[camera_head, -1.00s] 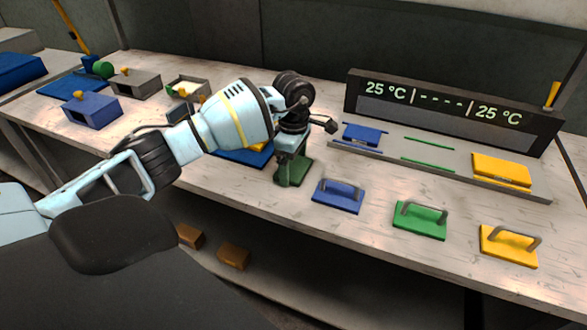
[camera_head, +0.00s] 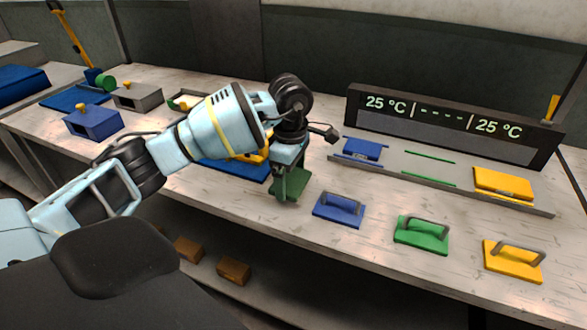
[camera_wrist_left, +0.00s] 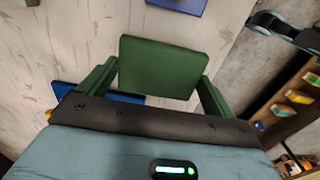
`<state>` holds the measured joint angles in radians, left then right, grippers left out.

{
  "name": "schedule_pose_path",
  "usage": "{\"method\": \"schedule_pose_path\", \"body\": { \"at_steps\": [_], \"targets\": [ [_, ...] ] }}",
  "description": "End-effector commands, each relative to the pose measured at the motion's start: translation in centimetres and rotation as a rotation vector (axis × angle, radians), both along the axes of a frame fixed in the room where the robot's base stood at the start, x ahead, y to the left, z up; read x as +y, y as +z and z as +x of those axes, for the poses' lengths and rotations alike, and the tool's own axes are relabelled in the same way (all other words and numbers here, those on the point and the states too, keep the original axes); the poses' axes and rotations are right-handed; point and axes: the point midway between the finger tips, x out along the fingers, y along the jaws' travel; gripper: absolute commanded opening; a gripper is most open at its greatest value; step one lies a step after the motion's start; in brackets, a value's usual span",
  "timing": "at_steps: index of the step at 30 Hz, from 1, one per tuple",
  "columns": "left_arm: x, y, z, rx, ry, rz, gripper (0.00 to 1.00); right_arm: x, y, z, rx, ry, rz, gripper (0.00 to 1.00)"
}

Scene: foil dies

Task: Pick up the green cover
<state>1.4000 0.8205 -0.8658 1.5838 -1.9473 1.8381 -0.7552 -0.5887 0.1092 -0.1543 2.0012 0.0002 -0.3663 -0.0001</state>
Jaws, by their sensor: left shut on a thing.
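A dark green plate (camera_head: 290,185) is at the front edge of the table, under my left gripper (camera_head: 287,180). In the left wrist view the plate (camera_wrist_left: 163,67) lies between the two green fingers of the gripper (camera_wrist_left: 155,85). The left gripper is shut on this plate; whether the plate is clear of the tabletop I cannot tell. A brighter green cover with a grey handle (camera_head: 421,234) lies farther right on the table, apart from the gripper. My right gripper is not in view.
A blue cover (camera_head: 340,209) and a yellow cover (camera_head: 513,262) flank the bright green one. Behind them, a grey strip (camera_head: 410,163) carries blue and yellow blocks before a temperature display (camera_head: 450,125). Blue and grey boxes (camera_head: 93,122) stand at the left.

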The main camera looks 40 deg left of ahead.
Motion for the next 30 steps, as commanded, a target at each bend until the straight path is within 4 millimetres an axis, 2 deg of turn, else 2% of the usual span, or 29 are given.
{"method": "schedule_pose_path", "body": {
  "at_steps": [9, 15, 21, 30],
  "targets": [
    [-2.9, 0.5, -5.9, 0.000, -0.004, 0.001, 0.67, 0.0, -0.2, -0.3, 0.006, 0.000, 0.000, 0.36],
    [-4.4, 0.8, -8.8, 0.000, -0.002, 0.000, 0.67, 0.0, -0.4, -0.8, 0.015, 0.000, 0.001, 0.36],
    [-5.2, 1.0, -10.3, 0.001, 0.000, 0.000, 0.67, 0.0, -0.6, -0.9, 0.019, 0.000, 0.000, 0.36],
    [-5.4, 1.1, -10.8, 0.000, 0.001, 0.000, 0.67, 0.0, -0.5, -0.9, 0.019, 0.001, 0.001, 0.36]
  ]
}}
